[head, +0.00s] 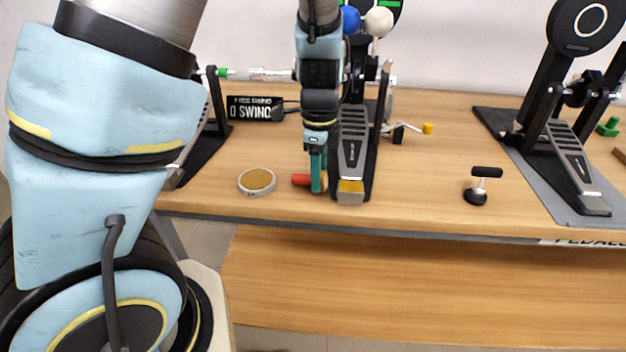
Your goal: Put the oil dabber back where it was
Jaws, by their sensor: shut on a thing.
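My gripper (318,190) points down at the front of the table, just left of the middle pedal's footboard. It is shut on a small red piece, which I take to be the oil dabber (301,180). Its red end sticks out to the left of the fingers; the fingers hide its middle. I cannot tell whether it touches the table. A round, shallow tin (257,181) with an amber top and pale rim lies on the table left of my gripper.
The middle pedal (352,150) stands close right of my gripper. Another pedal (574,165) stands on a grey mat at right. A black sign (253,108) stands behind. Table between middle pedal and T-handled tool is clear.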

